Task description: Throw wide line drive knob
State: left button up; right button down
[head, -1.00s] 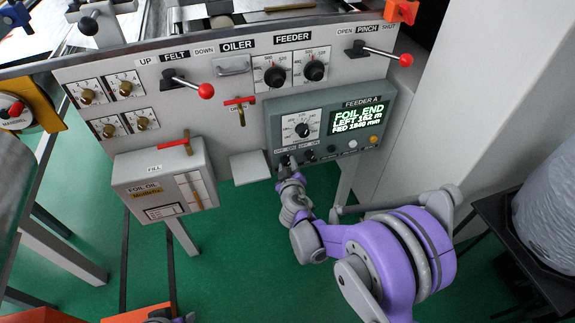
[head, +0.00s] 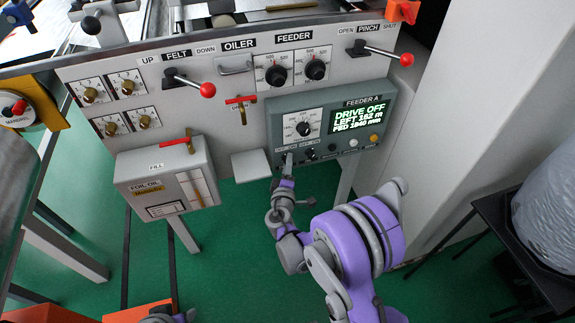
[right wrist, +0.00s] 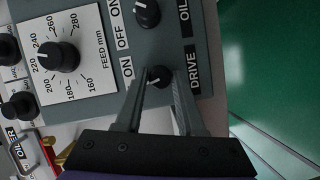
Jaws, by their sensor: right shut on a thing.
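The feeder control box (head: 278,118) hangs at the front of the machine, with a lit screen (head: 357,118) that reads DRIVE OFF. My right gripper (head: 287,161) is at the lower left of this box and covers the drive knob in the head view. In the right wrist view the black drive knob (right wrist: 158,77) sits between the fingertips of my right gripper (right wrist: 160,84), beside the DRIVE label and the ON and OFF marks. The gripper is shut on it. My left gripper's fingers do not show.
Another black knob (right wrist: 147,13), by the OIL label, is close beside the drive knob. The feed dial (right wrist: 57,56) is on the same panel. A foil-oil box (head: 138,168) stands to the left. Green floor is open below.

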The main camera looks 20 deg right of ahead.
jog(key=shift+f+n+t+h+b, duration=0.15)
jog(key=shift+n+t+h+b, duration=0.25)
jog(key=shift+n, duration=0.8)
jog(key=c, duration=0.5)
grip_release()
jog(key=v, duration=1.1)
jog(key=shift+d, duration=0.15)
